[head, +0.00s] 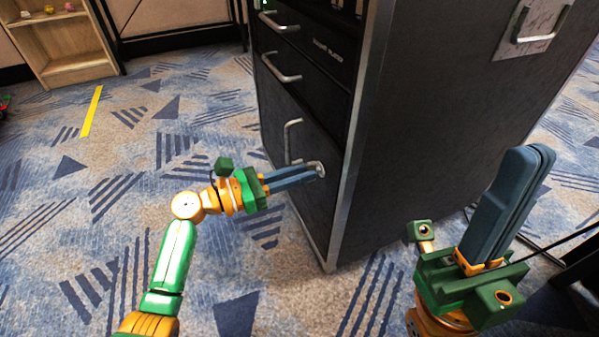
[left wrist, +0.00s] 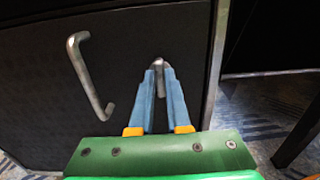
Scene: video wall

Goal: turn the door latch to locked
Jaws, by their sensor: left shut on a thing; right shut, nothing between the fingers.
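The door latch (head: 319,167) is a small silver lever on the lower door of the black cabinet, near the door's right edge. It also shows in the left wrist view (left wrist: 159,64), pointing down between the fingertips. My left gripper (head: 313,174) is shut on the latch, with its blue fingers on either side of it. The fingers cover part of the latch, so its exact angle is hard to tell. The door (head: 283,115) looks flush with the cabinet front. My right gripper (head: 530,158) is shut and empty, raised at the right, apart from the cabinet.
A silver door handle (head: 292,140) stands out left of the latch; it also shows in the left wrist view (left wrist: 88,75). Drawers with handles (head: 283,77) are above. A wooden shelf (head: 65,50) stands far left. The carpet (head: 130,145) in front is largely clear.

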